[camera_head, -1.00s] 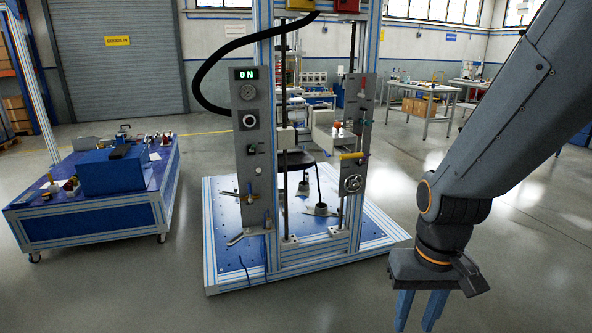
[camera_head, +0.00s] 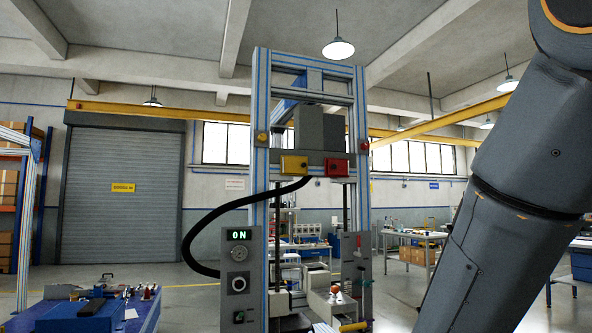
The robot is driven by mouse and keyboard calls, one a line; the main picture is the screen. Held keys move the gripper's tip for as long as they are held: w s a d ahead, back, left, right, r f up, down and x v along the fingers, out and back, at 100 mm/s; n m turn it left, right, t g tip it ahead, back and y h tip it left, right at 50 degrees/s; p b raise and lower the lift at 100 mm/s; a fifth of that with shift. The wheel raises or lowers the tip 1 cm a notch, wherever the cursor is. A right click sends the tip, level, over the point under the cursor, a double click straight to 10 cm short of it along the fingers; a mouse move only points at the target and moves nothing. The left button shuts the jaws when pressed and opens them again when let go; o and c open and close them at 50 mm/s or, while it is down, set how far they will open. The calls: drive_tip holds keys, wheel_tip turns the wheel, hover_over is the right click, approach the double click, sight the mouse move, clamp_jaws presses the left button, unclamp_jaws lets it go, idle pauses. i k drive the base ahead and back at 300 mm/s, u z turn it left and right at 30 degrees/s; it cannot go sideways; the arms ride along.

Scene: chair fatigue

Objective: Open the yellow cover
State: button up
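A yellow box-like cover (camera_head: 294,165) sits on the crossbar of the tall test rig (camera_head: 261,100), left of a red box (camera_head: 336,168). It looks shut, but its details are too small to make out. A smaller yellow piece (camera_head: 352,327) shows low on the rig's right panel, partly cut off by the bottom edge. My gripper is out of the picture. Only my dark grey arm shows at the right, apart from the rig in the picture.
A black hose (camera_head: 207,213) loops from the crossbar to the left panel (camera_head: 239,262), whose display reads ON. A blue-topped cart (camera_head: 135,316) stands at lower left. Worktables (camera_head: 414,236) stand behind at right. A roller door (camera_head: 122,215) closes the back left.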

sight(295, 165)
drive_tip(key=z, duration=0.05)
drive_tip(key=k, duration=0.5)
drive_tip(key=u, duration=0.85)
drive_tip(key=i, duration=1.5)
drive_tip(key=z, duration=0.6)
drive_tip(key=i, duration=0.85)
drive_tip(key=z, duration=0.7)
